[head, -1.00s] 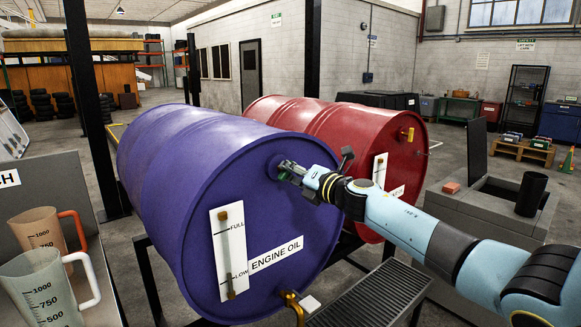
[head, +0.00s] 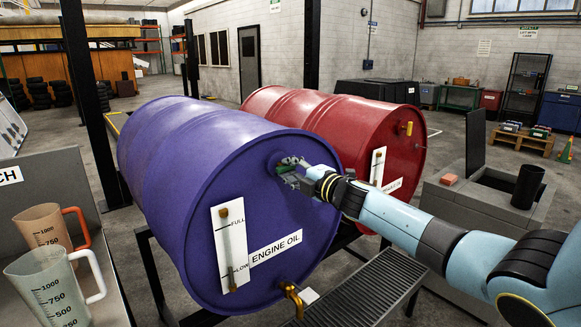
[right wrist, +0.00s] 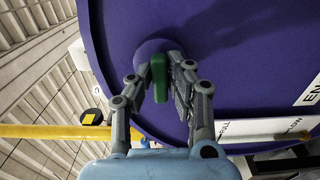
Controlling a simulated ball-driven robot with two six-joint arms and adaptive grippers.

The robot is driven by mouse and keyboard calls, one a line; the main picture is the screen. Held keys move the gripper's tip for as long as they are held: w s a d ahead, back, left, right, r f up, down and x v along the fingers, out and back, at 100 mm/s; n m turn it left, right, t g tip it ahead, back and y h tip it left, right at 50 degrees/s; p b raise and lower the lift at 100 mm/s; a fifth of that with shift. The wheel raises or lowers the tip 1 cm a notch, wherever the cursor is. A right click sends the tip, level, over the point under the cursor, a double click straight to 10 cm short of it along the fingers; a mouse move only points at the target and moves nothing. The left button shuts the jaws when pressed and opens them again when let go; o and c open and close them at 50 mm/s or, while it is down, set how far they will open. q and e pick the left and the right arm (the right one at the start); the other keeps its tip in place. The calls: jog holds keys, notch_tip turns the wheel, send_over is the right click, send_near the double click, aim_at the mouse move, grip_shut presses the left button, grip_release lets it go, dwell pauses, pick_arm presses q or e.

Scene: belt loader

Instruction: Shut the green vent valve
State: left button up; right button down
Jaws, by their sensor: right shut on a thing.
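The green vent valve (right wrist: 159,78) is on the end face of the purple engine oil drum (head: 190,215), near its upper right part. In the right wrist view its green handle stands out from a round purple boss and lies between my right gripper's fingers (right wrist: 161,72). My right gripper (head: 284,167) is shut on the handle, and in the head view its fingers hide most of the valve. I cannot tell the valve's exact angle. My left gripper is not in view.
A red drum (head: 350,115) lies behind the purple one. A brass tap (head: 291,297) juts out low on the purple drum, above a grated tray (head: 365,290). Two measuring jugs (head: 55,285) stand at the left. A grey bin (head: 480,195) is at the right.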

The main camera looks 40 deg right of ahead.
jog(key=shift+f, duration=0.1)
dwell(0.3)
jog(key=c, duration=1.3)
grip_release()
jog(key=s, duration=0.8)
jog(key=s+d, duration=0.1)
jog(key=s, duration=0.3)
